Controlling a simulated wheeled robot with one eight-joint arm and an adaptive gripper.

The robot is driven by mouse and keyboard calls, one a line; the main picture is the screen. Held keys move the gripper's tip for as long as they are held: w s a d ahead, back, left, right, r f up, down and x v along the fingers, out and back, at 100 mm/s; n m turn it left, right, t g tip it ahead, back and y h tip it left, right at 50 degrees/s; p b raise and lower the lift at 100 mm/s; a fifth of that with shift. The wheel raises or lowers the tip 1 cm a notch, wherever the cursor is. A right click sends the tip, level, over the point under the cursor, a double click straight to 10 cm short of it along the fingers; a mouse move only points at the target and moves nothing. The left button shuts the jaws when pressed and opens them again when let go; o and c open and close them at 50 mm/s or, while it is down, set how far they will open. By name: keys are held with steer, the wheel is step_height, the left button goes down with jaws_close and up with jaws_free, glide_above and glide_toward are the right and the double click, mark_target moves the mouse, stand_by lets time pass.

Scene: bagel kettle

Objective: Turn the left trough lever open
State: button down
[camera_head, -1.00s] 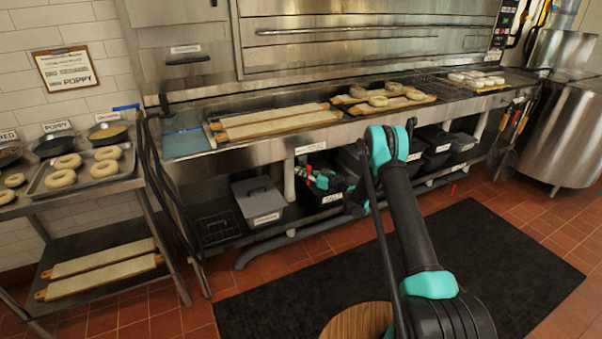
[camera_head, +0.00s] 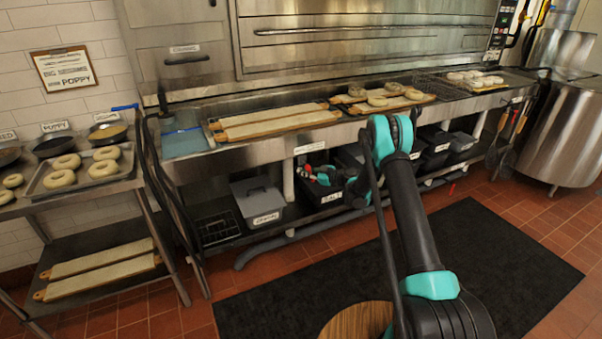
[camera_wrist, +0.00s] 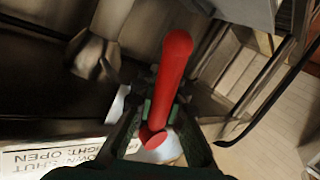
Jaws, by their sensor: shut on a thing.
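In the wrist view, the red lever handle (camera_wrist: 175,65) stands between the dark fingers of my gripper (camera_wrist: 158,112), which is shut on it. The handle points up in that picture, leaning a little right, and its rounded end sticks out past the fingers. A pale metal part shows behind the handle's lower end.
Under the counter stand a grey lidded bin (camera_head: 258,200) and several dark bins to the right. Long boards (camera_head: 275,122) and bagels lie on top. A tray of bagels (camera_head: 85,172) stands at left. A black mat (camera_head: 470,255) covers the clear floor.

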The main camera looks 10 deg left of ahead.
steer(key=shift+w+d+n+t+h, duration=0.2)
steer(key=shift+d+n+h, duration=0.1)
steer(key=shift+n+h, duration=0.35)
steer(key=shift+w+d+n+t+h, duration=0.1)
steer(key=shift+w+d+n+h, duration=0.2)
steer(key=shift+n+h, duration=0.35)
steer(key=shift+w+d+n+t+h, duration=0.15)
steer(key=shift+d+n+h, duration=0.2)
steer(key=shift+n+h, duration=0.3)
steer(key=c, duration=1.6)
jaws_free()
steer(key=shift+c, duration=0.2)
steer(key=shift+r, duration=0.1)
steer(key=v, duration=0.8)
